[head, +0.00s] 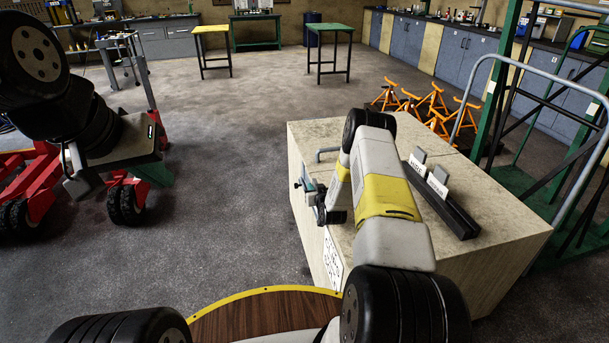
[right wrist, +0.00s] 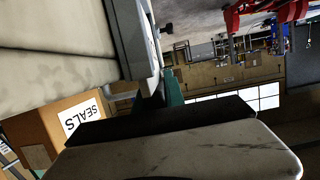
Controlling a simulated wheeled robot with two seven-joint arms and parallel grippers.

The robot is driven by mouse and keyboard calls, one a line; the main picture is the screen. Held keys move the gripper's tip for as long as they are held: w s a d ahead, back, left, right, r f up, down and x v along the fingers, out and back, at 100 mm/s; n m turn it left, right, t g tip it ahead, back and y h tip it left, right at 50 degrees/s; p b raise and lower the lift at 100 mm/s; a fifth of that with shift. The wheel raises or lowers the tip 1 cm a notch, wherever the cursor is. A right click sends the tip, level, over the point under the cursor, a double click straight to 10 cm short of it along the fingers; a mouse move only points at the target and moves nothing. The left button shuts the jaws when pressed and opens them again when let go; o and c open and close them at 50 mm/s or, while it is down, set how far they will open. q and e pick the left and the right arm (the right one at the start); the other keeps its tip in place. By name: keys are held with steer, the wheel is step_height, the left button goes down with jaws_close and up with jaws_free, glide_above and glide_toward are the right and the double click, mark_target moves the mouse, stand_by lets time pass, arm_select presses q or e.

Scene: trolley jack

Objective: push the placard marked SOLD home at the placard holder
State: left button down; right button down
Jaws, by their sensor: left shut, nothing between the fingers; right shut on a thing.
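The black slotted placard holder (head: 462,222) lies along the top of the pale cabinet (head: 510,225). Two placards stand in it, one further back (head: 417,160) and one nearer (head: 437,181); their lettering is too small to read, so I cannot tell which says SOLD. My right arm crosses in front of part of the holder. My right gripper (head: 311,190) is at the cabinet's left side, apart from the placards, and shut; what it holds is not clear. Its teal fingers show in the right wrist view (right wrist: 172,92). My left gripper (head: 76,180) is shut and empty, at far left.
A grey handle (head: 327,152) rises near the cabinet's left edge. Red wheeled equipment (head: 40,185) stands at left beside my left arm. Orange stands (head: 432,103) and a green frame with a grey rail (head: 575,195) are beyond the cabinet. Open floor lies left of the cabinet.

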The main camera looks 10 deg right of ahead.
steer(key=c, duration=1.3)
jaws_free()
steer(key=v, duration=0.7)
steer(key=shift+s+r, duration=0.1)
steer(key=shift+s, duration=0.3)
